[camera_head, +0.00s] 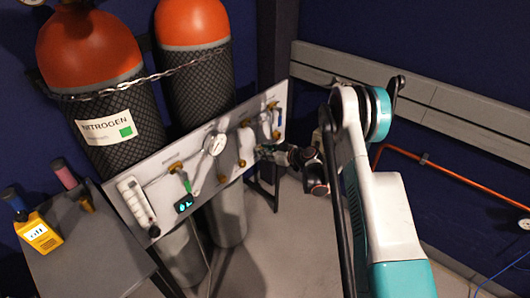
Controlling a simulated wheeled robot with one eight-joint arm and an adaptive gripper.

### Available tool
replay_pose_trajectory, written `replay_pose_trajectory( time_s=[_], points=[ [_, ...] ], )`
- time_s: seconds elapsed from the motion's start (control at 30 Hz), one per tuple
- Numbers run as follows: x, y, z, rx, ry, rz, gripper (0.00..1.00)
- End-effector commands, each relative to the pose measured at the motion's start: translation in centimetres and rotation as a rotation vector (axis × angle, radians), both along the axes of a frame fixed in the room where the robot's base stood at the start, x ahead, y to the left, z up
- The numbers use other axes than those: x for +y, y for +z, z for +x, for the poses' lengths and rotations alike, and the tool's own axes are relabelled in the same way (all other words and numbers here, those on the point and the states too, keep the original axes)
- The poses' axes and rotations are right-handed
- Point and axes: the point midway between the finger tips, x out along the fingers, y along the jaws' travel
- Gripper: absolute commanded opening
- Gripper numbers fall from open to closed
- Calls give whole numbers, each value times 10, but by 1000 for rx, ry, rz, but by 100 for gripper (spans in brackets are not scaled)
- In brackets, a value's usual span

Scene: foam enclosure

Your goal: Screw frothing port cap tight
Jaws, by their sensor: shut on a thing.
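The grey panel (155,195) stands in front of two gas cylinders and carries a gauge, valves and brass fittings. My gripper (264,149) is at the lower right part of the panel, reaching in from the right. It is shut on a small fitting there, which I take to be the frothing port cap. The fingers cover the cap, and it is too small to tell how far it is turned or whether it sits square on the port.
Two orange-topped cylinders (90,45) stand behind the panel, held by a chain (150,78). A round gauge (215,144) and a green-handled valve (187,183) are left of my gripper. An orange pipe (450,178) runs along the right wall.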

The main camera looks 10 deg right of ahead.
Motion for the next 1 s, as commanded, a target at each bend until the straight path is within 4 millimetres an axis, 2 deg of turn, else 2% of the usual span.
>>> replay_pose_trajectory(
  time_s=[0.27, 0.7, 1.0],
  points=[
    [-2, 0, 1, 50, -1, 69, 0],
    [-4, -1, 2, 224, -1, 308, 0],
    [-4, -2, 2, 298, -1, 410, 0]
  ],
)
